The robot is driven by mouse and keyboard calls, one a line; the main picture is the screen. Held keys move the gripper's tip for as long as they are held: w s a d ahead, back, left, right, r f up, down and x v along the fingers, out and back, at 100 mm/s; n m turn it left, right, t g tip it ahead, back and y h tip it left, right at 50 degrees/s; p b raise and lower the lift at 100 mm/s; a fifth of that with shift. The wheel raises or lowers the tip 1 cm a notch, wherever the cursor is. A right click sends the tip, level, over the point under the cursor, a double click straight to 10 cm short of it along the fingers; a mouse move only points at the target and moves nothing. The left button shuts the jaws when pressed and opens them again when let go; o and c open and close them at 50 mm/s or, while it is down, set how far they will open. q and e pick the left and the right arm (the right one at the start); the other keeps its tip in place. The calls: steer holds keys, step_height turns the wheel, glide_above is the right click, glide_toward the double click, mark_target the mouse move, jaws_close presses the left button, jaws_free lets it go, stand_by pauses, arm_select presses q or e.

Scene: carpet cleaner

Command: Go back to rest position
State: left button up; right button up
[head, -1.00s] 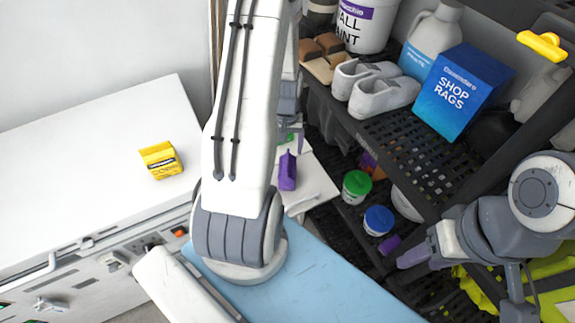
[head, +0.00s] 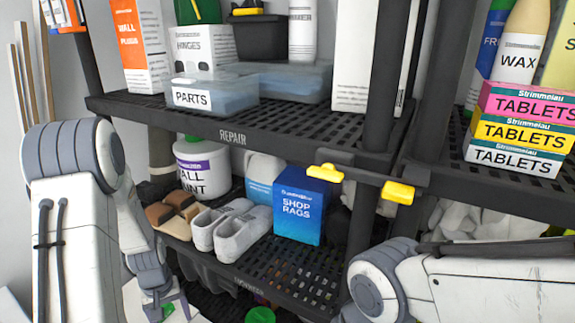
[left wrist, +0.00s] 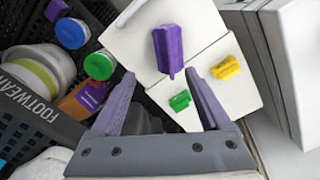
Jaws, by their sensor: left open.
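My left arm comes in at the left of the head view, and my left gripper (head: 172,308) hangs low near the bottom edge, partly cut off. In the left wrist view its two purple fingers (left wrist: 160,100) stand wide apart with nothing between them. Beyond them a purple object (left wrist: 168,52), a small green object (left wrist: 180,101) and a yellow one (left wrist: 226,68) lie on a white surface (left wrist: 205,75), apart from the fingers. My right arm reaches in at the lower right of the head view; its gripper is out of view.
A black rack fills the head view. Its lower shelf (head: 275,275) holds grey shoes (head: 240,232), a blue shop rags box (head: 300,207) and a paint bucket (head: 203,165). Its upper shelf holds a parts bin (head: 215,92). Tablets boxes (head: 520,130) stand at the right.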

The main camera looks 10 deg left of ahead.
arm_select(q)
steer(key=s+d+r+m+b, duration=0.1)
steer(key=d+r+m, duration=0.35)
steer(key=d, duration=0.55)
steer(key=s+d+r+m+b, duration=0.1)
steer(key=d+r+m, duration=0.2)
steer(key=d+r, duration=0.45)
steer(key=s+d+r+m, duration=0.2)
steer(key=s+d+m, duration=0.1)
steer(key=s+d, duration=0.2)
steer(key=s+d+r+m+h, duration=0.1)
steer(key=s+d+r+m, duration=0.1)
steer(key=s+d, duration=0.4)
steer(key=s+m, duration=0.1)
steer(key=s, duration=0.3)
steer(key=shift+d+r+b, duration=0.25)
steer(key=shift+b, duration=0.1)
